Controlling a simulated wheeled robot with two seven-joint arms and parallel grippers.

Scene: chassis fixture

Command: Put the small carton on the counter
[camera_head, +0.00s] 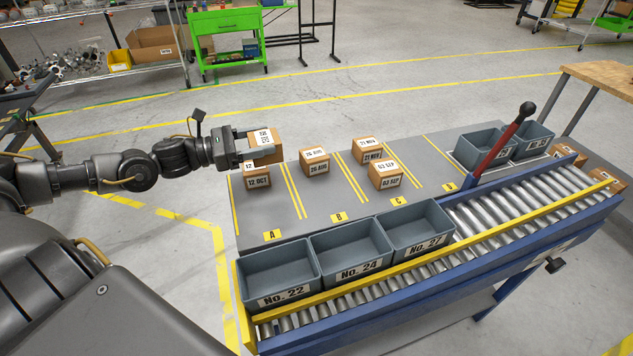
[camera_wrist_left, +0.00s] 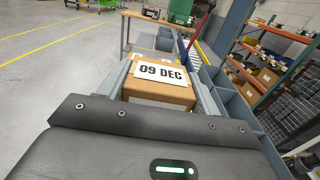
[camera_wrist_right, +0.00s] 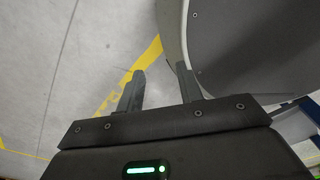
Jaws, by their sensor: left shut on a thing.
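A small brown carton (camera_head: 264,137) is held by my left gripper (camera_head: 260,154) at the far left end of the grey counter (camera_head: 305,210). In the left wrist view the carton (camera_wrist_left: 160,92) sits between the two fingers, and its label reads 09 DEC. In the head view it appears just behind and above a carton marked 12 OCT (camera_head: 257,177) in lane A; I cannot tell whether it touches anything below. My right gripper (camera_wrist_right: 161,85) is seen only in its wrist view, over the floor, with its fingers apart and nothing between them.
Several dated cartons stand in lanes B (camera_head: 314,162) and C (camera_head: 384,176). Lane D looks bare. Grey bins No. 22 (camera_head: 283,291), No. 24 and No. 27 stand on the roller conveyor (camera_head: 500,218) along the front. A red lever (camera_head: 503,145) rises at the right.

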